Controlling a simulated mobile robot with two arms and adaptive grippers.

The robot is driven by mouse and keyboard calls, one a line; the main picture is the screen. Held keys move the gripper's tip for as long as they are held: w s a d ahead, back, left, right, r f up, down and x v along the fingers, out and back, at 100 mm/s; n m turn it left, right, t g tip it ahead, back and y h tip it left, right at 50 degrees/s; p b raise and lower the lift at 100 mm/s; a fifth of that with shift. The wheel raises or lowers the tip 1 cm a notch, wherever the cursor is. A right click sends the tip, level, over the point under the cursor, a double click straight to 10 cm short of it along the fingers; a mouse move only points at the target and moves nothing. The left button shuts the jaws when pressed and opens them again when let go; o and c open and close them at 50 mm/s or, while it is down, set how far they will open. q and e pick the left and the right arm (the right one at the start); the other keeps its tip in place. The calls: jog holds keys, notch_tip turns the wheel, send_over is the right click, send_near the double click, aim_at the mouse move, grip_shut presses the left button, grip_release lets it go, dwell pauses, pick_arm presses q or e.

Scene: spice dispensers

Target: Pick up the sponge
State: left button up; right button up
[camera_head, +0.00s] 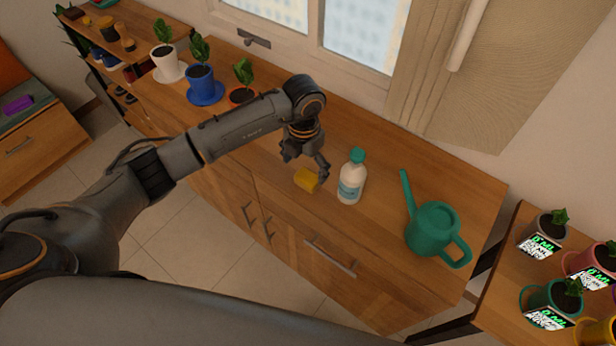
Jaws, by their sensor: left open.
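The sponge (306,180) is a small yellow block lying on the wooden cabinet top (385,171), near its front edge. My left gripper (304,168) points down just above and behind the sponge, with its fingers spread and nothing between them. Whether a fingertip touches the sponge I cannot tell. My right gripper is not in view.
A white bottle with a teal cap (352,178) stands close to the right of the sponge. A green watering can (433,229) is further right. Potted plants in white (166,62), blue (203,84) and orange-red (242,96) pots stand at the left, behind my arm.

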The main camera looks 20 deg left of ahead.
aim_at(307, 177)
pick_arm(q)
jog(key=f, duration=0.2)
jog(key=f+p, duration=0.1)
jog(key=shift+d+f, duration=0.35)
jog(key=shift+f, duration=0.4)
jog(key=shift+c, duration=0.2)
jog(key=c, duration=1)
